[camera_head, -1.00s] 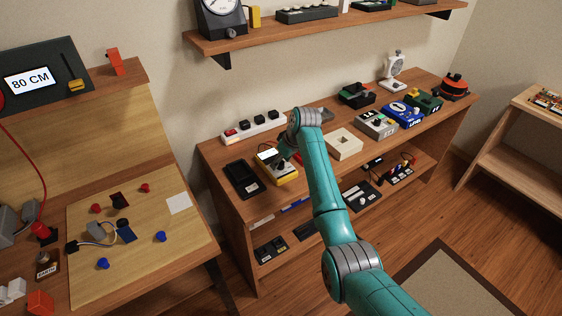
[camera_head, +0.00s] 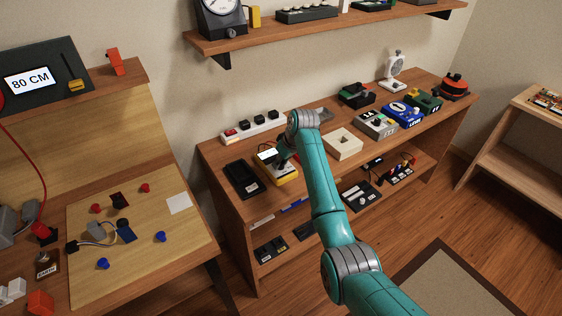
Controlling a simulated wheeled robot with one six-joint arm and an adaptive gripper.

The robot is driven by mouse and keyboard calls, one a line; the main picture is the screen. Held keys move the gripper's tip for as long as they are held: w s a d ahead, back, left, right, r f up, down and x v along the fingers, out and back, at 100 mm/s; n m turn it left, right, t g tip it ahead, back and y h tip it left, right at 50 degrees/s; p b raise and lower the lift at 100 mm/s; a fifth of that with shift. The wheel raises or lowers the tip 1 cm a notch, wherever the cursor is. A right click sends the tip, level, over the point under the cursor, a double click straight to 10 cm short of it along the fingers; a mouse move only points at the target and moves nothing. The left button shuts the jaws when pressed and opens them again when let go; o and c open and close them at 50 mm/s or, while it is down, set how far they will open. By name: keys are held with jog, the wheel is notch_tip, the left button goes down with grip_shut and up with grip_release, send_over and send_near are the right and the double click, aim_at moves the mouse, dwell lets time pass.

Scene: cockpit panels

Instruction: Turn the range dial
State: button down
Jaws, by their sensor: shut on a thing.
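A yellow meter (camera_head: 266,161) with a small lit screen stands on the wooden bench, left of its middle. My gripper (camera_head: 284,163) reaches down onto the meter's face, just below and right of the screen. It is dark and small in the picture, partly hidden by my teal arm. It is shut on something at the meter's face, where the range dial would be. The dial itself is hidden by the gripper and cannot be made out.
A black tray-like device (camera_head: 242,179) stands close left of the meter. A white power strip (camera_head: 253,126) lies behind. A cream block with a square hole (camera_head: 343,143) and a grey box (camera_head: 376,125) stand to the right. A shelf (camera_head: 330,33) hangs above.

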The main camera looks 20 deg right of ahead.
jog(key=m+h, duration=0.1)
jog(key=m, duration=0.1)
jog(key=m+h, duration=0.1)
jog(key=m, duration=0.2)
jog(key=shift+a+m+t, duration=0.1)
jog(key=shift+m+t, duration=0.2)
jog(key=m+h, duration=0.2)
jog(key=m, duration=0.3)
jog(key=m+g+h, duration=0.1)
jog(key=m, duration=0.2)
jog(key=m+h, duration=0.1)
jog(key=m, duration=0.1)
jog(key=shift+a+m+g, duration=0.1)
jog(key=shift+m+g, duration=0.3)
jog(key=m, duration=0.2)
jog(key=m+g, duration=0.1)
jog(key=m, duration=0.1)
jog(key=shift+m+g+h, duration=0.3)
jog(key=shift+m+h, duration=0.1)
jog(key=c, duration=0.9)
grip_release()
jog(key=shift+o, duration=0.2)
